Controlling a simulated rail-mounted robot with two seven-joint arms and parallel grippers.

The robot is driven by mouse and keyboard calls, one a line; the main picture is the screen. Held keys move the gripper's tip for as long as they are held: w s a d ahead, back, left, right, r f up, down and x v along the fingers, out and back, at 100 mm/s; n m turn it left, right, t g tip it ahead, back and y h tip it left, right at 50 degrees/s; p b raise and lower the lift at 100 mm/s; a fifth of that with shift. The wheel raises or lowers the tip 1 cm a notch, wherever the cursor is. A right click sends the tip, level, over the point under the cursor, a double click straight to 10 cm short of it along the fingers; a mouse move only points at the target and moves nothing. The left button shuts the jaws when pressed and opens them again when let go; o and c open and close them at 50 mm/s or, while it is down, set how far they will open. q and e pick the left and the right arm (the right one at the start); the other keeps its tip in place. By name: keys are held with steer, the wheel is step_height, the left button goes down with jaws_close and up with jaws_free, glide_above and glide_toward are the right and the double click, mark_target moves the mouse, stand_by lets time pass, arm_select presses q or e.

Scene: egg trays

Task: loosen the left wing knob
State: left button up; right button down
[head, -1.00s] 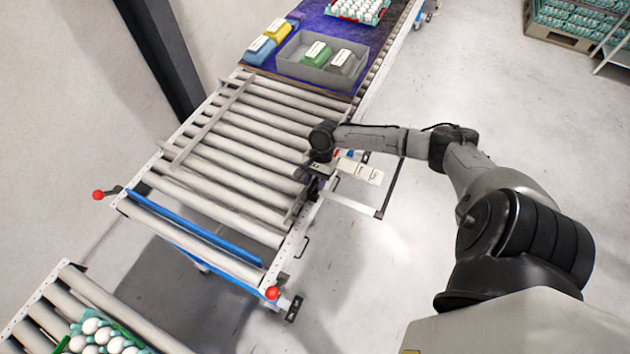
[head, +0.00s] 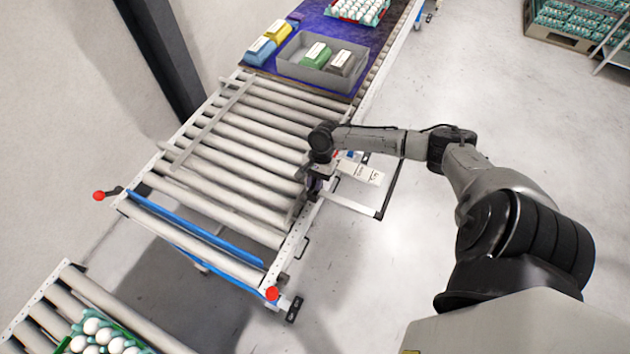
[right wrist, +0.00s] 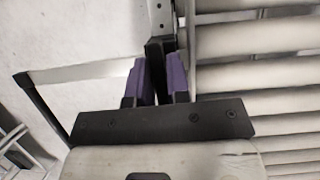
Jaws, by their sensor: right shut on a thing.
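My right gripper (head: 316,180) is at the right side rail of the roller conveyor (head: 298,240). In the right wrist view its two purple fingers (right wrist: 160,75) point at the rail and are closed on a narrow dark piece, the wing knob (right wrist: 154,52). Most of the knob is hidden between the fingers, and I cannot tell its turn angle. In the head view my wrist covers the knob. My left gripper is not in view.
A thin guide bar (head: 211,124) lies over the rollers at left. A grey bin (head: 300,72) with cartons stands on the purple belt beyond. Red ball handles (head: 272,293) mark the conveyor's near end. A white-topped frame with a label (head: 360,172) sticks out beside my gripper.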

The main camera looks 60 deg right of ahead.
steer(key=n+p, duration=0.1)
steer(key=n+g+p, duration=0.1)
steer(key=p, duration=0.1)
steer(key=shift+r+n, duration=0.25)
steer(key=shift+n, duration=0.15)
steer(key=n+g+p, duration=0.1)
steer(key=n+p, duration=0.1)
steer(key=n, duration=0.1)
steer(key=shift+n+h, duration=0.3)
steer(key=n+g+h+p, duration=0.1)
steer(key=n+p, duration=0.1)
steer(key=n, duration=0.1)
steer(key=shift+f+n, duration=0.1)
steer(key=shift+n, duration=0.3)
steer(key=n+g+h+p, duration=0.1)
steer(key=n, duration=0.2)
steer(key=shift+p, duration=0.3)
steer(key=shift+f+n+h+p, duration=0.1)
steer(key=shift+n+h+p, duration=0.45)
steer(key=shift+n, duration=0.65)
steer(key=shift+f+n+h, duration=0.1)
steer(key=shift+n+h, duration=0.15)
steer(key=shift+n, duration=0.25)
steer(key=c, duration=1.2)
jaws_free()
